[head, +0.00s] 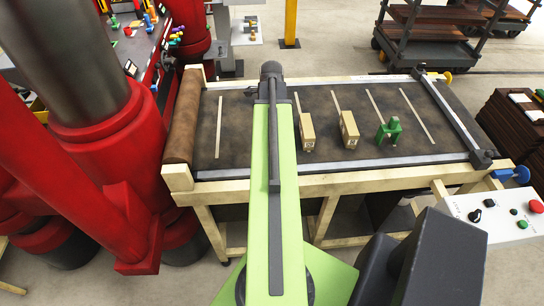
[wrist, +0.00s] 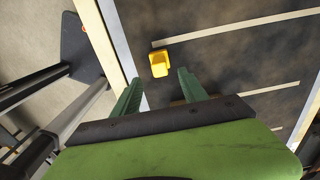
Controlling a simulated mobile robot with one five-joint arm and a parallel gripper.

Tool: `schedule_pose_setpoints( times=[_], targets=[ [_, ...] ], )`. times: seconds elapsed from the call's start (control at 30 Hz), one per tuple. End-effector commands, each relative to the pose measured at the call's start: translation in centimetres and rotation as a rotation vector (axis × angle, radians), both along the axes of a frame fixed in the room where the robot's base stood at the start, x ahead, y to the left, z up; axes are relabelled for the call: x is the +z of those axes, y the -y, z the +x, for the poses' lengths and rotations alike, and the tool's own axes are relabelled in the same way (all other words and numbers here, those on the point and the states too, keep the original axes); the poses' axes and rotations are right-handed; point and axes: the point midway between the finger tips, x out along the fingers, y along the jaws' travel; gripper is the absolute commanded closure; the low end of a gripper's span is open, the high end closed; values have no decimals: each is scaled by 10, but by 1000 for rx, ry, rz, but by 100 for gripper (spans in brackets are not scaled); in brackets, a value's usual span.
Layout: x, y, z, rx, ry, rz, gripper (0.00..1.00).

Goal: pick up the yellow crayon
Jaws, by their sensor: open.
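A short, blocky yellow object (wrist: 160,64) lies on the dark belt in the wrist view, near the belt's pale edge rail. It is the only yellow thing there; I cannot make out a clear crayon shape. My gripper (wrist: 160,82) is open, its two green fingers apart and pointing toward the yellow object. The object is just beyond the fingertips, roughly in line with the gap, and nothing is seen held. In the head view my arm covers part of the belt, and neither the yellow object nor the fingers can be seen there.
The belt (head: 235,150) carries two tan blocks (head: 306,132) (head: 349,130) and a green piece (head: 389,132) right of my arm. White lines cross it. Red press machinery (head: 110,130) stands left, a control box (head: 500,213) at right. The belt's right end looks clear.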

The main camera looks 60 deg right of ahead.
Motion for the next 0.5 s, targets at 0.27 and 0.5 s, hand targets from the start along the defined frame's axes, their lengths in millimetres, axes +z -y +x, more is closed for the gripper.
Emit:
schedule_pose_setpoints(
  times=[0.27,0.5],
  targets=[
    [-17,1,-1,-1,0,0,49],
    [-54,-1,0,-2,0,0,49]
  ],
)
